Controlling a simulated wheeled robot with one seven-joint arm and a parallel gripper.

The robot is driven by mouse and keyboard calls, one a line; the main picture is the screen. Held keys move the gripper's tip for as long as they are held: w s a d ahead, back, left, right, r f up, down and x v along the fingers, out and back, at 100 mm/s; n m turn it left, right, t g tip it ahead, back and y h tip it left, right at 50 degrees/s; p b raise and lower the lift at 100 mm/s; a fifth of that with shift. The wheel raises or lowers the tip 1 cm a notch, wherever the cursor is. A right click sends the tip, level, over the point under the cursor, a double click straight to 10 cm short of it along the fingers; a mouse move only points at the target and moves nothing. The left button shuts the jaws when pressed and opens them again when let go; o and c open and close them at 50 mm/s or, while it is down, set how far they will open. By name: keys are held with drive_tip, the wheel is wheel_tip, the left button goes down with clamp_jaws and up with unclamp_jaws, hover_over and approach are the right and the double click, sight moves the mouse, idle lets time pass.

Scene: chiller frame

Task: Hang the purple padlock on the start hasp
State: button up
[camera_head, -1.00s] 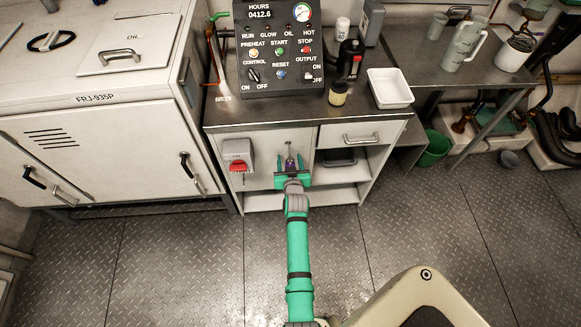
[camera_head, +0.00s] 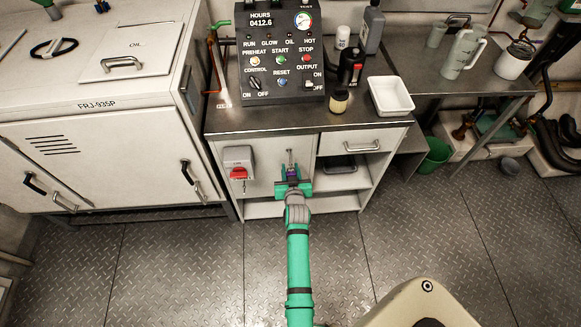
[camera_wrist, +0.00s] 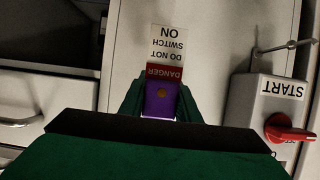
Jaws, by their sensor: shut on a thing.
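The purple padlock (camera_head: 292,171) is at the front of the cabinet panel. My gripper (camera_head: 293,180) is shut on it, one green finger on each side. In the wrist view, which looks upside down, the purple padlock body (camera_wrist: 160,100) sits between the fingers, with a red and white danger tag (camera_wrist: 166,48) against it. Its shackle is hidden in the wrist view. The start switch box (camera_wrist: 262,98) with a red handle (camera_wrist: 290,132) is to the right there. A thin metal piece (camera_wrist: 287,47), seemingly the start hasp, sticks out beside its START label. The padlock is apart from it.
In the head view the switch box (camera_head: 238,160) is left of my gripper on the same cabinet. Open shelves (camera_head: 342,178) and a drawer (camera_head: 349,142) are to the right. A control panel (camera_head: 281,60) and a white tray (camera_head: 391,96) stand on the worktop.

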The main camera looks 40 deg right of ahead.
drive_tip(key=s+a, duration=0.4)
drive_tip(key=s, duration=0.3)
drive_tip(key=s+a, duration=0.4)
drive_tip(key=s, duration=0.3)
drive_tip(key=shift+a+r, duration=0.15)
drive_tip(key=shift+a, duration=0.1)
